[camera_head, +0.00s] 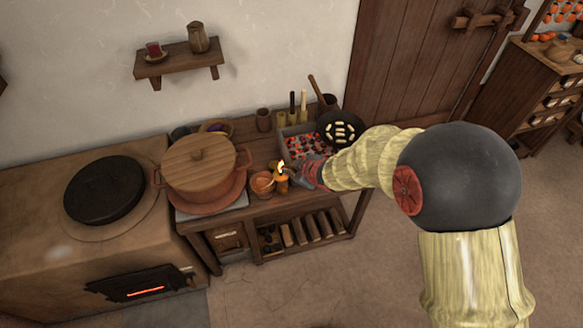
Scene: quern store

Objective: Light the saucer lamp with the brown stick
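My gripper (302,175) reaches in from the right over the small wooden table, just right of a small orange candle-like object (282,185). A bright flame (281,167) burns at the top of that object. I cannot tell whether the gripper touches it or whether its fingers are open or shut. No brown stick can be made out at the fingers. Which object is the saucer lamp is unclear: a red cup-like thing (153,48) stands on a small saucer on the wall shelf, unlit as far as I can see.
A tray of glowing coals (301,146) with a slotted pan (341,129) over its right side lies behind the gripper. A lidded clay pot (202,178) and a small clay cup (263,184) stand left of the flame. The stove (60,232) has a glowing slot.

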